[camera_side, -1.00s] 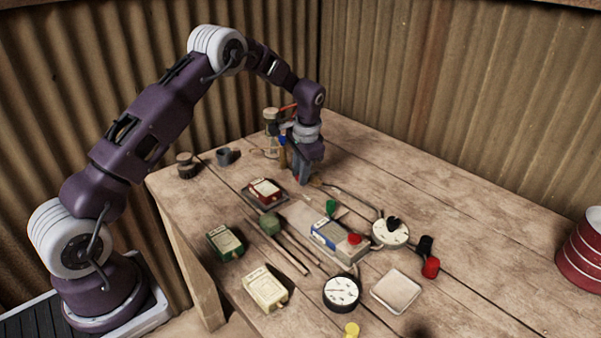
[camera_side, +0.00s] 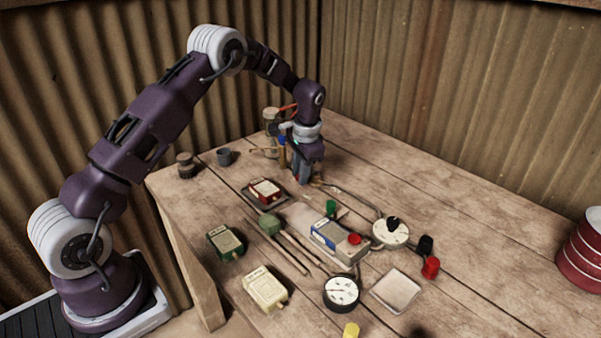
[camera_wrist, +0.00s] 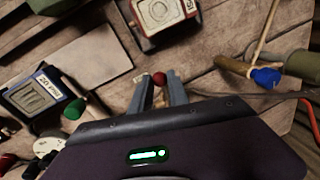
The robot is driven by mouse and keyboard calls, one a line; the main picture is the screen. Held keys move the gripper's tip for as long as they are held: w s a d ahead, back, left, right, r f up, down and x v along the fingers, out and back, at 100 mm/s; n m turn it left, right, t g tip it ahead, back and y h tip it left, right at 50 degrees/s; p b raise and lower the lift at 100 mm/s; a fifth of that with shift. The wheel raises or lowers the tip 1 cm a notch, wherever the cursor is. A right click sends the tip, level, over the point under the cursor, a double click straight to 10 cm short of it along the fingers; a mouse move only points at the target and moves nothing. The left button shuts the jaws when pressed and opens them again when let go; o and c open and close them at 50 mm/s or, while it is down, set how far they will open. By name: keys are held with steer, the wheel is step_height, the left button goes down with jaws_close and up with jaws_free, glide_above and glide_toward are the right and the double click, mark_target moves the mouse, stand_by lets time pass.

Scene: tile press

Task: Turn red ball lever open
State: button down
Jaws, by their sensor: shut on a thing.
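The red ball (camera_wrist: 160,78) of the lever shows in the wrist view between the tips of my gripper (camera_wrist: 158,84). The two fingers are closed on the ball from either side. The lever's stem and body are mostly hidden by the fingers and the hand. In the side view, my gripper (camera_side: 301,179) points down low over the far part of the table, by the end of a bent pipe (camera_side: 349,193). The red ball is hidden there behind the fingers.
A red tin on a dark tray (camera_side: 265,191) lies close in front of my gripper. A blue knob (camera_wrist: 266,77) on a brass piece stands to the right in the wrist view. A blue box (camera_side: 330,236) and a dial (camera_side: 390,232) lie nearer.

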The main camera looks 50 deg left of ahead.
steer(key=shift+d, duration=0.1)
steer(key=n, duration=0.1)
steer(key=d+n, duration=0.1)
steer(key=n, duration=0.1)
steer(key=shift+w+d+g, duration=0.25)
steer(key=shift+d+g, duration=0.05)
steer(key=d+n, duration=0.1)
steer(key=n, duration=0.1)
steer(key=w+n, duration=0.1)
steer(key=shift+d+n+g, duration=0.3)
steer(key=shift+d+n, duration=0.05)
steer(key=shift+n, duration=0.05)
steer(key=n, duration=0.1)
steer(key=w+d+n, duration=0.1)
steer(key=n, duration=0.1)
steer(key=shift+w+d+n+g+h, duration=0.15)
steer(key=shift+w+n+g+h, duration=0.05)
steer(key=shift+n+g+h, duration=0.1)
steer(key=shift+w+d+n, duration=0.35)
steer(key=shift+w+n, duration=0.25)
steer(key=shift+n, duration=0.7)
steer(key=shift+w+n, duration=0.1)
steer(key=shift+n, duration=0.2)
steer(key=c, duration=1.3)
jaws_free()
